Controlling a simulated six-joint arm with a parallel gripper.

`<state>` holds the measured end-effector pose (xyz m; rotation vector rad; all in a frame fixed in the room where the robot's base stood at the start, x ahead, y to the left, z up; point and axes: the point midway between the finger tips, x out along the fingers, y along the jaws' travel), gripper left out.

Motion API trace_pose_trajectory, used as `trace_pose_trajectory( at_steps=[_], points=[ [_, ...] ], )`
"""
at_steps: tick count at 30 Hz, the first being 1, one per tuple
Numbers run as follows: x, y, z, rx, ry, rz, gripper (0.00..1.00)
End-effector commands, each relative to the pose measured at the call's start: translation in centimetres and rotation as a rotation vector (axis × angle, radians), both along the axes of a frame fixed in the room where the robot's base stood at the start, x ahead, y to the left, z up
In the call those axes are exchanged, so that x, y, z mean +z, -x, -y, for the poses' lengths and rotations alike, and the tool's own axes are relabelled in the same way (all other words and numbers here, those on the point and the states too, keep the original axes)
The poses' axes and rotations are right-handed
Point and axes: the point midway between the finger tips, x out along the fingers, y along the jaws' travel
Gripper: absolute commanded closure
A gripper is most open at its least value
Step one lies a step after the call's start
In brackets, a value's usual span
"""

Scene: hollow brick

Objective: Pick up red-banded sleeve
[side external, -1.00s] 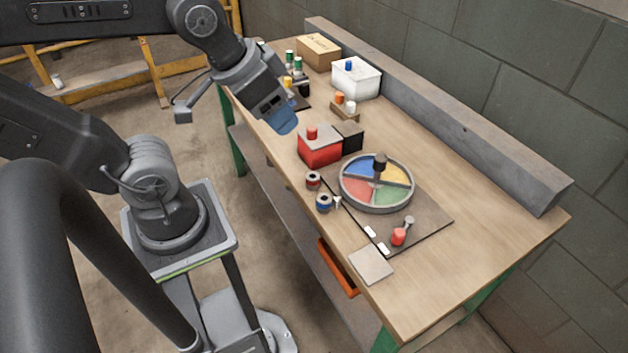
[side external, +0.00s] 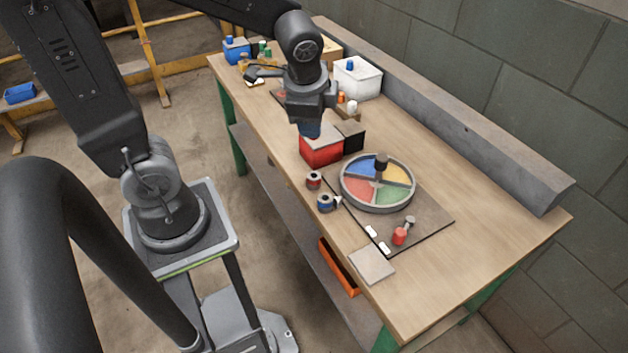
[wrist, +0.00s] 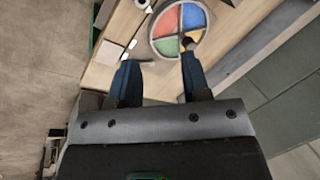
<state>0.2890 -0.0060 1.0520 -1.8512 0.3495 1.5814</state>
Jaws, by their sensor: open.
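The red-banded sleeve (side external: 314,180) is a small ring-shaped piece with a dark hole. It stands near the table's left edge in the side external view, in front of the red box (side external: 320,152). A similar blue-banded sleeve (side external: 325,203) stands just nearer the camera. My gripper (side external: 309,130) points down over the red box, behind and above the red-banded sleeve and apart from it. In the wrist view its two blue fingers (wrist: 158,76) are spread with nothing between them. I cannot make out the red-banded sleeve in the wrist view.
A round tray with coloured sections (side external: 345,190) stands on a dark mat right of the sleeves; it also shows in the wrist view (wrist: 153,40). A black box (side external: 352,137) adjoins the red box. A white bin (side external: 357,80) stands farther back.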

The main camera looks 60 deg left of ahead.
Motion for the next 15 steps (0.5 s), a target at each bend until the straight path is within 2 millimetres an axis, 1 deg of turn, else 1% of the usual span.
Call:
trace_pose_trajectory(
  at_steps=[1,3,5,6,9,12,15],
  points=[
    [-1.6,-1.0,-0.5,-0.077,-0.041,-0.060,0.57],
    [-3.6,-2.2,-1.2,-0.200,-0.096,-0.134,0.57],
    [-5.5,-3.1,-1.8,-0.308,-0.139,-0.199,0.57],
    [-6.7,-3.7,-2.2,-0.378,-0.162,-0.242,0.57],
    [-9.7,-4.7,-3.1,-0.542,-0.210,-0.338,0.57],
    [-12.2,-5.4,-3.7,-0.670,-0.239,-0.412,0.57],
    [-13.7,-5.7,-4.0,-0.756,-0.256,-0.457,0.57]
  ],
)
